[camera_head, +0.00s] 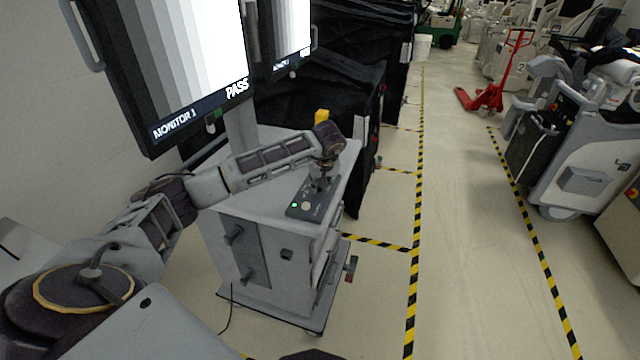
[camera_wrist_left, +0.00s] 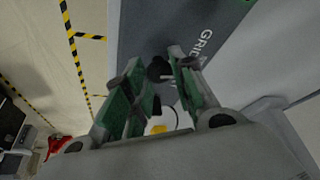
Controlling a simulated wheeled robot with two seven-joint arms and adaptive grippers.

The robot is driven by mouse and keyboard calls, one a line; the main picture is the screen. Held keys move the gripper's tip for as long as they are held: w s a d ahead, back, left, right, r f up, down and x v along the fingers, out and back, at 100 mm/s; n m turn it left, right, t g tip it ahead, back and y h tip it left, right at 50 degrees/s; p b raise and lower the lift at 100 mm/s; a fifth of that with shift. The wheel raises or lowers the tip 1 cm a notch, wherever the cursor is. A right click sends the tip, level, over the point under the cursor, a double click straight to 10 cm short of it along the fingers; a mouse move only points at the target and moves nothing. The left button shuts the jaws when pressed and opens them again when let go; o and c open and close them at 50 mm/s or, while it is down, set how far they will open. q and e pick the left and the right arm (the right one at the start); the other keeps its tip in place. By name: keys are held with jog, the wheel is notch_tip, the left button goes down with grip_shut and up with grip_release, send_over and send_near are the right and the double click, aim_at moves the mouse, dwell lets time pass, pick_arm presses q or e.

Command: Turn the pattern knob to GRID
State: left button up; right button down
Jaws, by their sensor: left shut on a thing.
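The grey control box (camera_head: 300,210) lies on the cart top, with a green light and a pale round button on its near end. My left gripper (camera_head: 322,183) points down over its far part. In the left wrist view, the fingers (camera_wrist_left: 160,80) are closed around the dark pattern knob (camera_wrist_left: 158,68), which they partly cover. The GRID label (camera_wrist_left: 206,43) is printed on the panel beside the right finger. I cannot tell where the knob's pointer stands. My right gripper is not in view.
The white cart (camera_head: 265,245) carries the box and the monitor post. Black-covered carts (camera_head: 325,95) stand behind it. To the right, a floor aisle (camera_head: 465,230) with yellow-black tape is clear. A red pallet jack (camera_head: 490,95) and medical machines stand beyond.

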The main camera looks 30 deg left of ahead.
pick_arm(q)
jog(key=n, duration=0.2)
jog(key=n+g, duration=0.1)
jog(key=n, duration=0.1)
jog(key=n+g+y, duration=0.1)
jog(key=n, duration=0.1)
jog(key=shift+w+d+n, duration=0.1)
jog(key=shift+w+n, duration=0.15)
jog(key=shift+n, duration=0.05)
jog(key=shift+g, duration=0.3)
jog(key=o, duration=1)
jog(key=shift+v, duration=6.05)
